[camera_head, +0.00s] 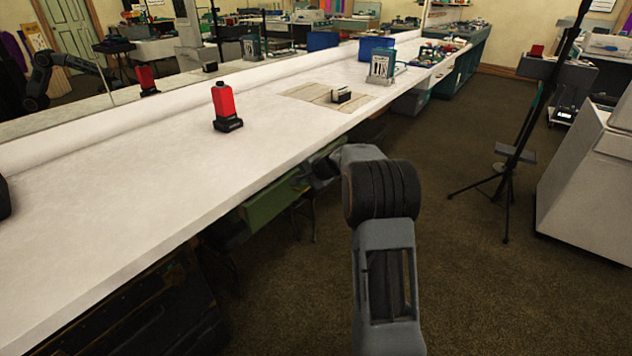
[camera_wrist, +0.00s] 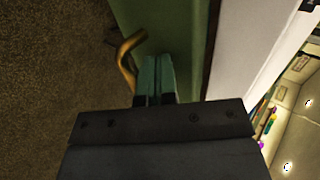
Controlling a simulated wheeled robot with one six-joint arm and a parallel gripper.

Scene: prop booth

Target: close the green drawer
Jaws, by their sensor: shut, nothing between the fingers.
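The green drawer (camera_head: 272,203) is under the front edge of the white table (camera_head: 130,205), left of my arm. Its front (camera_wrist: 185,30) fills the upper middle of the wrist view, with a dark strip between it and the white table edge. I cannot tell how far it stands out. A bent brass handle (camera_wrist: 127,52) is on the front. My gripper (camera_wrist: 154,62) is shut and empty, its teal fingers pointing at the green front just right of the handle. I cannot tell whether they touch it. In the head view my arm hides the fingertips.
A red bottle-like object with a black base (camera_head: 227,105) stands on the table. Farther along are a board (camera_head: 318,97), a green-and-white device (camera_head: 381,67) and a blue bin (camera_head: 373,46). A black tripod (camera_head: 508,170) and a white cabinet (camera_head: 590,190) stand right; open carpet lies between.

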